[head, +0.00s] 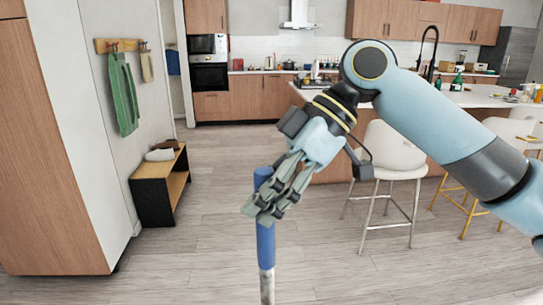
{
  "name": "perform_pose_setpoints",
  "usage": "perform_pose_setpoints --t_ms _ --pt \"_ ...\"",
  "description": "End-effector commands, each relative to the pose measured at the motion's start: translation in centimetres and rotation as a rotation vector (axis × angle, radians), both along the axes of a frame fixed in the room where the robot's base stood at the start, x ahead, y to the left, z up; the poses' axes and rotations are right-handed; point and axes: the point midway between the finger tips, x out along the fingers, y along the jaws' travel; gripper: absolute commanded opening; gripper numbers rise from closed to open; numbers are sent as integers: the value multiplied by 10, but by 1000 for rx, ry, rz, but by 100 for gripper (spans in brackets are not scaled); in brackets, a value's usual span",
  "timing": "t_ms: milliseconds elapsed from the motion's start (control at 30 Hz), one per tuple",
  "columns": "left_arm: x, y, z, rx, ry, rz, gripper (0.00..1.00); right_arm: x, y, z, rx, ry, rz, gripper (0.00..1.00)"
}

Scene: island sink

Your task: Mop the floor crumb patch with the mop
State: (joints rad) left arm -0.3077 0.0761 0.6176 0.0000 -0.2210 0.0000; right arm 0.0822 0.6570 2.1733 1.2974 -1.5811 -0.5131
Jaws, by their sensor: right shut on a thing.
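My right gripper (274,196) is in the middle of the head view, its arm coming in from the right. It is shut around the blue handle of the mop (265,245). The mop handle stands nearly upright, with a short blue end above the fingers and a grey metal pole below the blue grip. The pole runs out of the bottom of the picture, so the mop head is hidden. I see no crumb patch on the visible floor (215,245). My left gripper is not in view.
White bar stools (393,150) stand at the kitchen island (475,98) on the right. A black and wooden bench (153,203) stands by the left wall, below a green apron (123,95). A tall wooden cabinet (45,160) is at left. The floor between is clear.

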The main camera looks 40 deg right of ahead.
Motion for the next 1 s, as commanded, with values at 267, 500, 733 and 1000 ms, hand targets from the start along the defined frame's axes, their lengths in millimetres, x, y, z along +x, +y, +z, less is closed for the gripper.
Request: perform_pose_setpoints --t_ms 267,500,733,1000 --pt "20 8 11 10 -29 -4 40 -9 -3 1 11 -4 49 0" --pt "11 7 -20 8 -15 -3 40 -9 -3 -30 12 -4 48 0" --pt "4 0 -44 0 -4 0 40 -9 -3 -53 12 -4 48 0" --pt "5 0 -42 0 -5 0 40 -9 -3 -52 12 -5 47 0"
